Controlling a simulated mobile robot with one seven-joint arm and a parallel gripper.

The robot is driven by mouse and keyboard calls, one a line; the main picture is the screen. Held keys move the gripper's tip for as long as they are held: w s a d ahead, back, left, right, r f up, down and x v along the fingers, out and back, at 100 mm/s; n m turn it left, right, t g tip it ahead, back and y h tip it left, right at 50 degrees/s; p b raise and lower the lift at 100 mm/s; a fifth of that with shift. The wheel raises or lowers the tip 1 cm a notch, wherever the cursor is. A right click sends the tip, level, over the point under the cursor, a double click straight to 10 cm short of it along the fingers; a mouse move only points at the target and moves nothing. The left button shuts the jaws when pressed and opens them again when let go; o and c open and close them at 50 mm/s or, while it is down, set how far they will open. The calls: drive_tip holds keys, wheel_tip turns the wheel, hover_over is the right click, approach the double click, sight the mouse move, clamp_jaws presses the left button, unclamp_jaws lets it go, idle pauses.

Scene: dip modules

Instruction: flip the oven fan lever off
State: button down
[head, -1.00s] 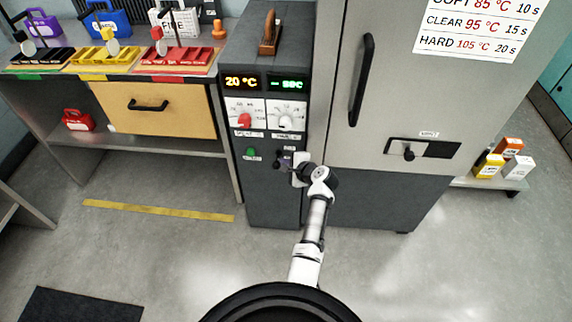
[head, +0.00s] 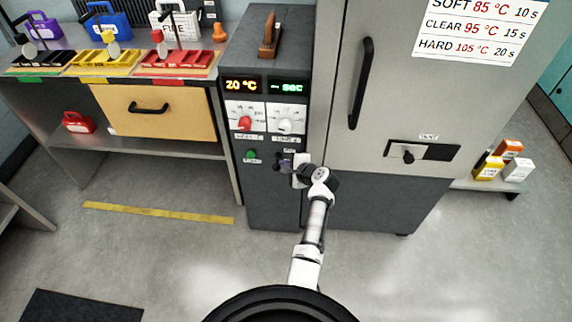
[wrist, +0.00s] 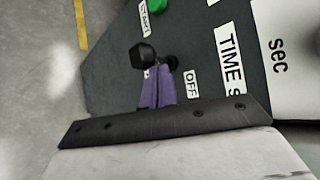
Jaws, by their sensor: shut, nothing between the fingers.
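The oven fan lever is a small black lever with a round knob (wrist: 142,56), low on the dark control panel. Its pivot shows just right of the knob in the wrist view, and an OFF label (wrist: 190,82) sits on the pivot side, away from the knob. In the head view the lever (head: 277,163) is small and partly hidden by my gripper (head: 288,161). My gripper's purple fingers (wrist: 157,86) are shut with nothing between them. Their tips are right at the lever, between knob and pivot in the wrist view; I cannot tell whether they touch.
A green button (head: 251,155) is left of the lever. Above are a red dial (head: 245,122), a white dial (head: 285,125) and lit displays. The grey cabinet door (head: 400,95) with a slide latch (head: 408,155) stands right. The floor in front is clear.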

drive_tip(key=shift+r, duration=0.1)
idle(0.7)
drive_tip(key=shift+r+p, duration=0.7)
drive_tip(key=shift+p, duration=0.05)
